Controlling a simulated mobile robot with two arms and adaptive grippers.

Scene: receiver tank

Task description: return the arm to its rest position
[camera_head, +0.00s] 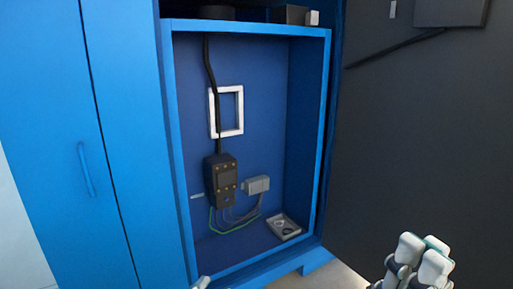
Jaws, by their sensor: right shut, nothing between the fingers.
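My right gripper (420,259) is at the bottom right of the head view, in front of the dark panel. Its pale finger pads are close together, and nothing shows between them. It is apart from the cabinet and touches nothing that I can see. Only a small pale tip (201,283) shows at the bottom edge below the cabinet; it may be part of my left gripper, and its state cannot be made out. The rest of both arms is outside the view.
An open blue cabinet (175,130) holds a black device (220,181) with cables, a grey connector box (257,185), a white square frame (212,112) and a small grey tray (284,236). A closed blue door (55,120) is left. A dark panel (420,140) stands right.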

